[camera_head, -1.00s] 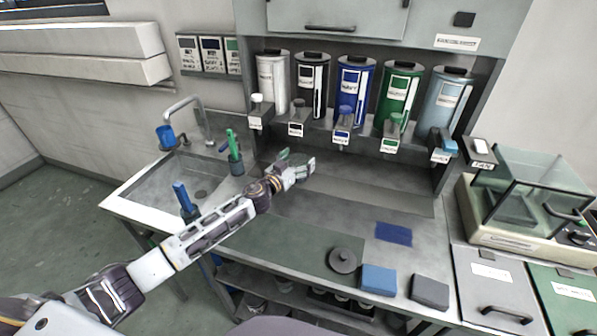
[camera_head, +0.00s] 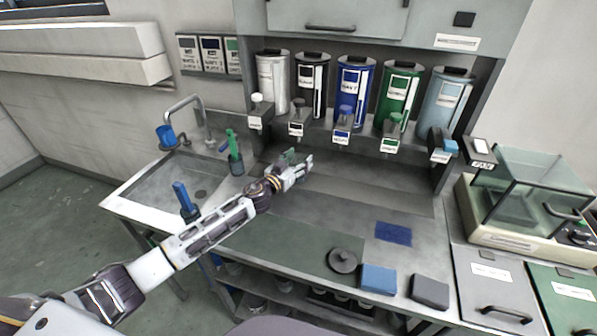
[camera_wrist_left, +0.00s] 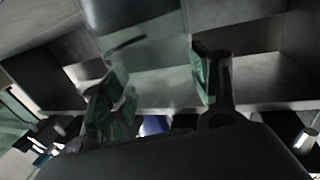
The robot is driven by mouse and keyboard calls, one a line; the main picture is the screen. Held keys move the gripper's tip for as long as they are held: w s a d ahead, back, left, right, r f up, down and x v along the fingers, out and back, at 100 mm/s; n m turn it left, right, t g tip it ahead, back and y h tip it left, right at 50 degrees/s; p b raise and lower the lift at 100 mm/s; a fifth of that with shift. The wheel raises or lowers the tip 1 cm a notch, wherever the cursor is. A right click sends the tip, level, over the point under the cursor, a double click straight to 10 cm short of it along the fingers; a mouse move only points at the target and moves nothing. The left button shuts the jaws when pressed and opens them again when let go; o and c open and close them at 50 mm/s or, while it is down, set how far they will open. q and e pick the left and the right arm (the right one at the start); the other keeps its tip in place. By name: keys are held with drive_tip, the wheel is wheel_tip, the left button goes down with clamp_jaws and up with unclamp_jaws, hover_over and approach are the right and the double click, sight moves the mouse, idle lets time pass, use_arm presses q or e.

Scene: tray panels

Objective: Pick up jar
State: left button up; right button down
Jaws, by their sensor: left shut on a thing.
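My left gripper (camera_head: 298,168) is over the back of the bench, below the row of dispensers. It also shows in the left wrist view (camera_wrist_left: 160,92), with one finger on each side of a clear, greenish glass jar (camera_wrist_left: 155,78). The gripper is shut on this jar. In the head view only a small greenish part of the jar (camera_head: 291,155) shows at the fingers; the rest is hidden or too small to make out. My right gripper is not in view.
Several labelled canisters (camera_head: 352,92) with spouts stand above the bench. A sink (camera_head: 165,185) is at the left. A dark round lid (camera_head: 343,261), a blue block (camera_head: 379,279) and a grey block (camera_head: 430,291) lie near the front edge. A glass-sided balance (camera_head: 515,235) stands right.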

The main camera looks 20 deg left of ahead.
use_arm(q)
clamp_jaws()
drive_tip(key=shift+r, duration=0.25)
